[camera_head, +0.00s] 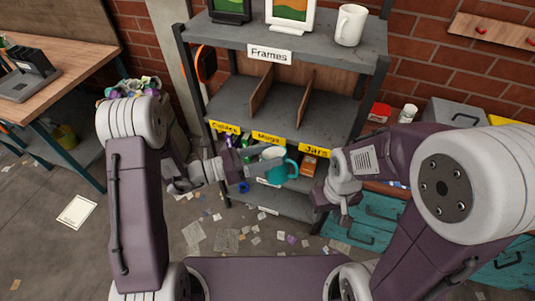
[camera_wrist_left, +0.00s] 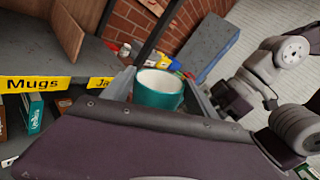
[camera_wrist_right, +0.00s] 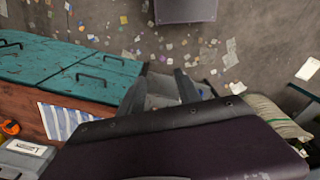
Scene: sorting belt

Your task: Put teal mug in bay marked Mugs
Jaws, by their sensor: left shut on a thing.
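The teal mug (camera_head: 279,172) is held in front of the shelf unit, below the yellow Mugs label (camera_head: 267,137). My left gripper (camera_head: 243,166) is shut on it; in the left wrist view the mug (camera_wrist_left: 158,92) sits between the two fingers, its white inside showing. The Mugs bay (camera_head: 283,118) lies between two wooden dividers on the middle shelf and looks empty. In the left wrist view the Mugs label (camera_wrist_left: 33,84) is left of the held mug. My right gripper (camera_wrist_right: 162,82) is open and empty, pointing down over the floor right of the shelf.
A Jars label (camera_head: 316,150) marks the bay to the right. A white mug (camera_head: 350,25) and frames stand on the top shelf. Boxes, including an orange one (camera_head: 309,165), stand on the lower shelf. Teal drawers (camera_head: 372,215) stand at the right. Paper scraps litter the floor.

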